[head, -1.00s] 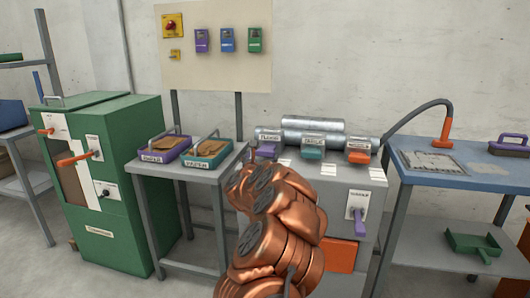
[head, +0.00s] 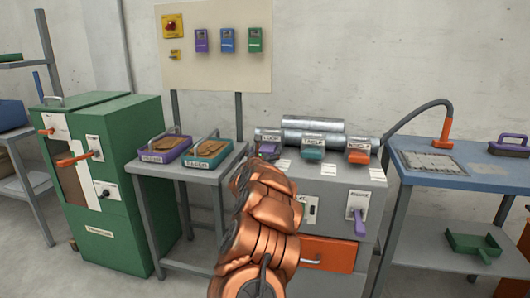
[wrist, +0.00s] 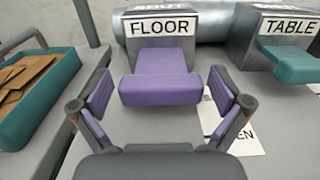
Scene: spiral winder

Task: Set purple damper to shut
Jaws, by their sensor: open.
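The purple damper (wrist: 160,80) is a slide with a purple handle under a FLOOR label on the grey cabinet top. In the head view the damper's label block (head: 269,136) shows, with my arm in front of its lower part. My gripper (wrist: 161,98) has purple-padded fingers, spread apart and empty. They stand to the left and right of the handle's near end, apart from it. A partly hidden plate (wrist: 244,138) ending in "EN" lies near the right finger. A "SHUT" mark is cut off at the top edge.
A teal TABLE damper (head: 312,153) and an orange-handled damper (head: 358,156) stand to the right. A purple lever (head: 359,220) is on the cabinet front, above and right of an orange drawer (head: 330,254). Trays (head: 208,153) stand on the left table.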

